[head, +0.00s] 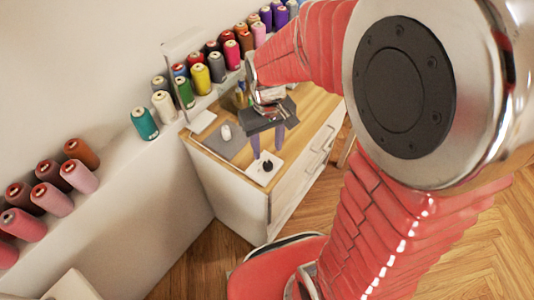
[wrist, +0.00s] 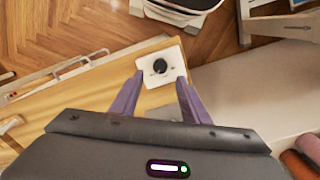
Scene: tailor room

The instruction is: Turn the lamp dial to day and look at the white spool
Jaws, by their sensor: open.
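The lamp dial is a black round knob (head: 267,165) on a white square plate (head: 259,178) near the front corner of the wooden-topped cabinet. In the wrist view the knob (wrist: 160,66) shows between my fingertips, with the plate (wrist: 150,54) around it. Its setting is too small to read. My gripper (head: 268,152) is open, its purple fingers pointing down above the dial; in the wrist view the fingertips (wrist: 161,78) stand on either side of the plate. I cannot tell the gap in height. A small white spool (head: 226,132) is on a grey mat (head: 231,149) behind the dial.
Several coloured thread spools stand along the ledge, including a teal one (head: 144,123) and a cream one (head: 163,106). Pink and brown spools (head: 52,198) are at the left. The cabinet top (head: 316,105) has small items behind my gripper. Wooden floor (head: 190,262) lies in front.

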